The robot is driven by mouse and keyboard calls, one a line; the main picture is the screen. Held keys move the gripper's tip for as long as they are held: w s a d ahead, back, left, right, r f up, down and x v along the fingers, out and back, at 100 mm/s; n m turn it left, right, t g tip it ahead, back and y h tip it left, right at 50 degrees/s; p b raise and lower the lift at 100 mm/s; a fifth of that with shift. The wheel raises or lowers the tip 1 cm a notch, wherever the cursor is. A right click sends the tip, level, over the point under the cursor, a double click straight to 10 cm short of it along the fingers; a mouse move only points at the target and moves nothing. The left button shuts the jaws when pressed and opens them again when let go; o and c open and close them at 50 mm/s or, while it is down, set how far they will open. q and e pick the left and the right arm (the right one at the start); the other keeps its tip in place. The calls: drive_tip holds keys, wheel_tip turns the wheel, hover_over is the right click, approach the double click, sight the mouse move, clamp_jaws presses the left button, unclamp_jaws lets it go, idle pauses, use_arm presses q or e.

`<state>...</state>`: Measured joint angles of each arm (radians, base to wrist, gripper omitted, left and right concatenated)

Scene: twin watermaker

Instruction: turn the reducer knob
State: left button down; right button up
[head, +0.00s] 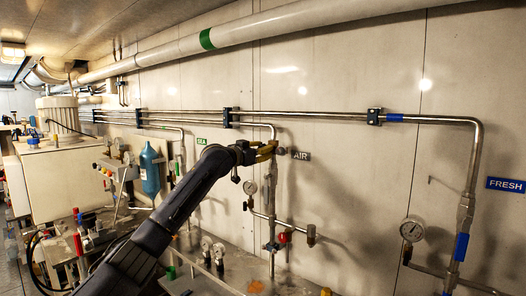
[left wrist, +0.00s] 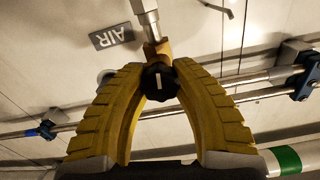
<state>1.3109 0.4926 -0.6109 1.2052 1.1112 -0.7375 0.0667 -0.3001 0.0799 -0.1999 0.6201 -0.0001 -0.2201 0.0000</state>
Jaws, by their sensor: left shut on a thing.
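The reducer knob (left wrist: 160,82) is black with a white pointer mark and shows in the middle of the left wrist view. It sits on a brass-coloured body below a metal pipe fitting. My left gripper (head: 268,150) reaches the wall pipe beside the AIR label in the head view. Its yellow fingers also show in the left wrist view (left wrist: 160,75), curved in from both sides with their tips at the knob. They are shut on it. In the head view the gripper hides the knob. My right gripper is in neither view.
The AIR label (head: 301,155) is just right of the gripper. A gauge (head: 250,187) and a red-handled valve (head: 284,237) are below. Horizontal pipes (head: 300,115) run along the wall above. The FRESH pipe and its gauge (head: 412,230) stand at right.

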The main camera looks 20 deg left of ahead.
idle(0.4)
use_arm(q)
drive_tip(key=c, duration=0.9)
unclamp_jaws()
drive_tip(key=shift+s, duration=0.1)
drive_tip(key=shift+v, duration=3.95)
drive_tip(key=shift+a, duration=0.1)
drive_tip(key=shift+f, duration=0.1)
